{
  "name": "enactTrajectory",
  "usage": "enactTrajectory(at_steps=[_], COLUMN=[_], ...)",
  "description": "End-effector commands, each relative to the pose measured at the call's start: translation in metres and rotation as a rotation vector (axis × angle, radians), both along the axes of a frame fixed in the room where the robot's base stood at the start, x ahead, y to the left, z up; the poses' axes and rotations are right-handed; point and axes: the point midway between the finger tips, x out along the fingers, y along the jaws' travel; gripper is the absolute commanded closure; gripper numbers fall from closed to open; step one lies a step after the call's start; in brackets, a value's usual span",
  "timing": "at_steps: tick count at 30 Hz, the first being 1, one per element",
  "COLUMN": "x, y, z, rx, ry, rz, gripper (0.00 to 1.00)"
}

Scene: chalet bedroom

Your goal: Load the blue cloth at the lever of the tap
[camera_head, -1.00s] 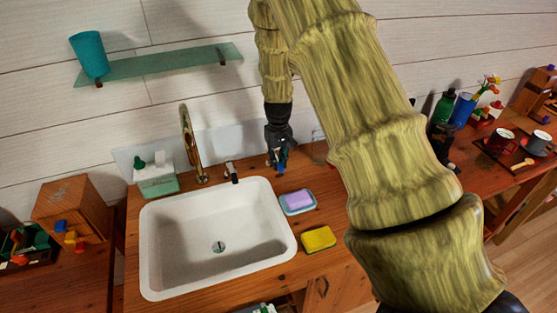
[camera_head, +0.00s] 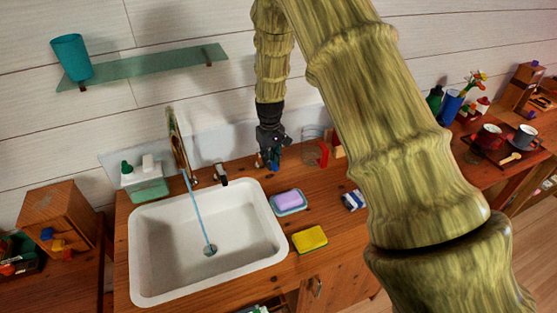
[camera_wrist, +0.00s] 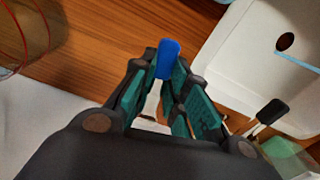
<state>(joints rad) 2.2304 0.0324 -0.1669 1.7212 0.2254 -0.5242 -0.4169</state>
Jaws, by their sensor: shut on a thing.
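My gripper (camera_head: 270,165) is behind the sink's right rear corner, right of the tap. It is shut on a small smooth blue thing (camera_wrist: 167,58), seen between its fingertips in the wrist view; I cannot tell whether this is the blue cloth. The brass tap (camera_head: 178,145) stands at the sink's back edge, and a thin stream of water (camera_head: 198,215) falls from it into the basin. The dark-tipped lever (camera_head: 221,173) is right of the spout, apart from my gripper. The lever also shows in the wrist view (camera_wrist: 272,112), right of my fingers.
The white sink (camera_head: 140,255) fills the counter's left part. A soap dish (camera_head: 288,209), a yellow sponge (camera_head: 309,239) and a blue-and-white item (camera_head: 353,200) lie to its right. A clear glass (camera_head: 311,150) stands right of my gripper. A glass shelf (camera_head: 150,67) hangs above.

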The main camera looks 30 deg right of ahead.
Motion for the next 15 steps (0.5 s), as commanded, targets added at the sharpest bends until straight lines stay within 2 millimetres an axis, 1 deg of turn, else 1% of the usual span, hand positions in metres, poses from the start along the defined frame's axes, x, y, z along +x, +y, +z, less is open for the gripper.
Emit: enactTrajectory(at_steps=[4,5,6,8,15], x=[-0.0009,-0.0009,-0.0009,-0.0005,0.0001], y=[-0.0027,-0.0028,-0.0029,-0.002,0.0], z=[0.0019,0.0019,0.0019,0.0018,0.0008], rx=[-0.001,-0.001,-0.002,-0.001,0.0], ry=[0.001,0.001,0.001,0.001,0.001], rz=[-0.004,-0.004,-0.004,-0.003,-0.001], gripper=[1.0,0.8,0.73,0.62,0.62])
